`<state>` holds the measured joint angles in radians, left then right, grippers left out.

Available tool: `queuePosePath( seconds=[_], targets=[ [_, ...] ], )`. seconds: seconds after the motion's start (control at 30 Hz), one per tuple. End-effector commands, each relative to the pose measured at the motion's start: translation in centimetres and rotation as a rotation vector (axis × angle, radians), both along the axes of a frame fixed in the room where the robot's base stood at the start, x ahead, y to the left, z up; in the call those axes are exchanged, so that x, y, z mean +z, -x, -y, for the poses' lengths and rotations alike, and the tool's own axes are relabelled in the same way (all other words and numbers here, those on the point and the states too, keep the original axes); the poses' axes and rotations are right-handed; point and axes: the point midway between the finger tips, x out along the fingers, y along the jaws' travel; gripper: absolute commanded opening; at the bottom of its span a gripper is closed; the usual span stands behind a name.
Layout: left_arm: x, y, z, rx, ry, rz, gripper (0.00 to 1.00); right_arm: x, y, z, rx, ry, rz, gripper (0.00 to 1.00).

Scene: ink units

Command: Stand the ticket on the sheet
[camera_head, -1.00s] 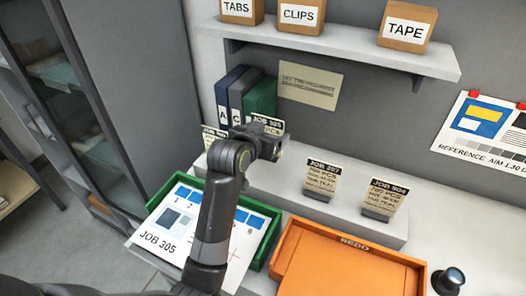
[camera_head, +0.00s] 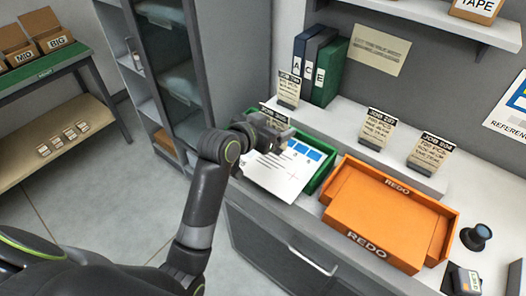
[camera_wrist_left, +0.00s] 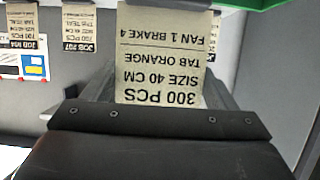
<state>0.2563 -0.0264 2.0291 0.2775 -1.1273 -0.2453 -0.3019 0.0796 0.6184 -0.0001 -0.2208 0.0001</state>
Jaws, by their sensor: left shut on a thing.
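My left gripper (camera_head: 272,133) is shut on a cream ticket (camera_head: 274,115), raised above the back left part of the green tray. In the left wrist view the ticket (camera_wrist_left: 162,60) hangs upside down in the picture between the fingers, reading "300 PCS, SIZE 40 CM, TAB ORANGE, FAN 1 BRAKE 4". The white printed sheet (camera_head: 282,180) with blue blocks lies in the green tray (camera_head: 325,172), its front end reaching over the tray's edge. My gripper and forearm hide its left part. My right gripper is not in view.
Other tickets stand on the ledge: one by the binders (camera_head: 289,91), two further right (camera_head: 377,130) (camera_head: 430,153). An orange REDO tray (camera_head: 385,212) stands right of the green tray. A black stamp (camera_head: 476,236) is at the right. A cabinet (camera_head: 170,70) is at the left.

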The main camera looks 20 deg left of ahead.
Motion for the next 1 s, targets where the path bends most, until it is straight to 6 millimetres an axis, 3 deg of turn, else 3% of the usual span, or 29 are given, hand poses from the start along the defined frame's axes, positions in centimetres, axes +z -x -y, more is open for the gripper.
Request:
queuePosePath(
  seconds=[0.17, 0.5, 0.9, 0.93, 1.0],
  targets=[
    [-2.8, 0.0, 0.0, 0.001, 0.001, -0.003, 0.56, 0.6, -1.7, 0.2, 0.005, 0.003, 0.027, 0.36],
    [-6.7, 0.0, 0.0, 0.001, 0.0, -0.001, 0.56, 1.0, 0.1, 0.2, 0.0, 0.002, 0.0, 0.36],
    [-7.4, 0.0, 0.0, 0.001, 0.0, 0.001, 0.56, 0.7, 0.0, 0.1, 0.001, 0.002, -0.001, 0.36],
    [-7.4, 0.0, 0.0, 0.001, 0.0, 0.001, 0.81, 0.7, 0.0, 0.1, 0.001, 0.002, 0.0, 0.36],
    [-7.3, 0.0, 0.0, 0.001, 0.0, 0.001, 0.9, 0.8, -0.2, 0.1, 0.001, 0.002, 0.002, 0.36]
  ],
)
